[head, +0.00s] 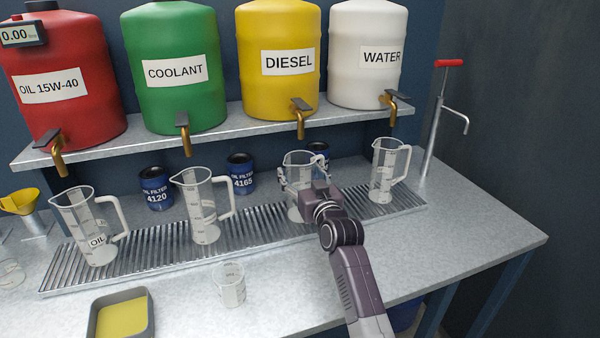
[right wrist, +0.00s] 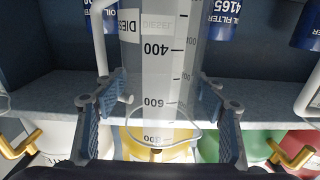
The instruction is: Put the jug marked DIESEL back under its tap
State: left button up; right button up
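The jug marked DIESEL (head: 294,198) is upright at the drip tray (head: 262,226), below the brass tap (head: 300,122) of the yellow DIESEL tank (head: 275,30). In the right wrist view, which is upside down, the clear DIESEL jug (right wrist: 160,75) looks empty. My right gripper (head: 306,174) has its fingers on both sides of the jug; the fingertips (right wrist: 162,85) lie close along its walls. I cannot tell whether they press on it. The arm hides part of the jug. My left gripper is not in view.
The coolant jug (head: 204,215), OIL jug (head: 98,240) and another jug (head: 385,175) stand on the same tray. Oil filters (head: 241,174) stand behind. A small beaker (head: 230,288) and a tray of yellow liquid (head: 121,318) are in front. The counter's right front is clear.

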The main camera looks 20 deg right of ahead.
jog(key=shift+o, duration=0.3)
jog(key=shift+s+r, duration=0.1)
jog(key=shift+r, duration=0.05)
jog(key=s, duration=1.1)
jog(key=shift+s+d+b, duration=0.15)
jog(key=shift+s+b, duration=0.2)
jog(key=shift+s, duration=0.05)
